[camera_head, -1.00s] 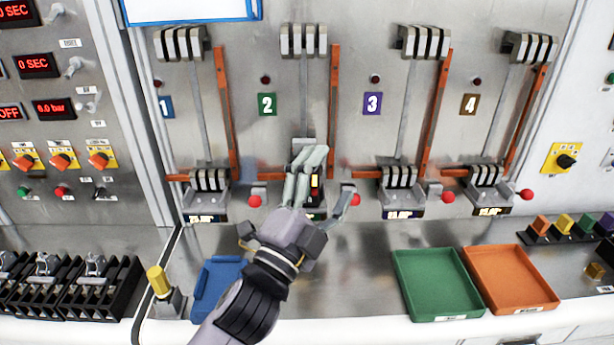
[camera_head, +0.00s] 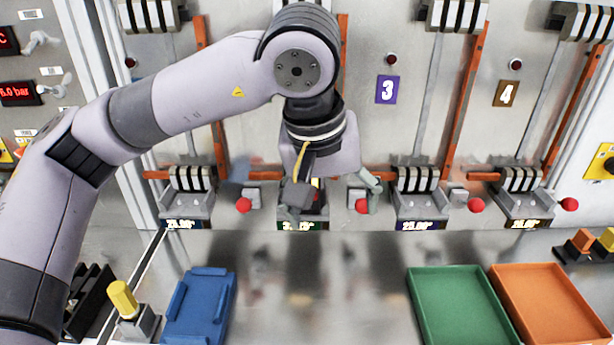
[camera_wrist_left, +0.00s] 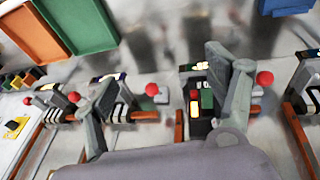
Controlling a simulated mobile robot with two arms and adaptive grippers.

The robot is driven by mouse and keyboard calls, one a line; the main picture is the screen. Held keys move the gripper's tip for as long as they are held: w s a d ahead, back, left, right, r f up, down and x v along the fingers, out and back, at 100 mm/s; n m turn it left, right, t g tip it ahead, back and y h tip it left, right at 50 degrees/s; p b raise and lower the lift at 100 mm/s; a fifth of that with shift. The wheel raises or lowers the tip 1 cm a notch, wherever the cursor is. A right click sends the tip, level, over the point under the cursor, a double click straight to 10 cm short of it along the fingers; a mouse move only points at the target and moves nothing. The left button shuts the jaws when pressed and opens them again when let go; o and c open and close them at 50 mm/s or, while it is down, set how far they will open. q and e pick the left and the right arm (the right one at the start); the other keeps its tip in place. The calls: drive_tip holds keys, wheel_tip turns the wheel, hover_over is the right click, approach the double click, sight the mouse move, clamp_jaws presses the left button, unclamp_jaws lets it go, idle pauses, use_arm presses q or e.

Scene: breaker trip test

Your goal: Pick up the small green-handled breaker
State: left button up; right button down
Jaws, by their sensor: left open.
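A small green part (camera_wrist_left: 207,98), which looks like the green handle of the breaker, shows in the left wrist view beside a lit orange window in the dark housing of bay 2. In the head view my gripper hides most of that bay; only its lower display (camera_head: 302,225) shows clearly. My left gripper (camera_head: 332,192) is open in front of bay 2, its fingers spread to either side. In the left wrist view (camera_wrist_left: 165,88) one finger is close to the green part and the other is well to the left. I see nothing held. My right gripper is not in view.
Bays 3 (camera_head: 387,90) and 4 (camera_head: 507,93) lie to the right, with red knobs (camera_head: 476,205) sticking out. A blue tray (camera_head: 203,308), a green tray (camera_head: 455,310) and an orange tray (camera_head: 548,300) lie on the counter. The middle counter is clear.

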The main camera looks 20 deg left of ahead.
use_arm(q)
drive_tip(key=w+a+r+p, duration=0.1)
drive_tip(key=w+a, duration=0.1)
drive_tip(key=w, duration=0.2)
drive_tip(key=w+a+r+y+p, duration=0.1)
drive_tip(key=w+a, duration=0.2)
drive_tip(key=w+a+r+t+y+p, duration=0.1)
drive_tip(key=w+a, duration=0.2)
drive_tip(key=w, duration=0.1)
drive_tip(key=shift+w+p, duration=0.35)
drive_tip(key=shift+p, duration=0.05)
drive_tip(key=shift+w+a, duration=0.1)
drive_tip(key=shift+w, duration=0.35)
drive_tip(key=shift+w+a+p, duration=0.1)
drive_tip(key=shift+w+p, duration=0.25)
drive_tip(key=p+x, duration=0.1)
drive_tip(key=x, duration=0.4)
drive_tip(key=shift+w+a+f, duration=0.1)
drive_tip(key=shift+a, duration=0.05)
drive_tip(key=shift+c, duration=0.4)
drive_tip(key=c, duration=1.7)
drive_tip(key=shift+r, duration=0.3)
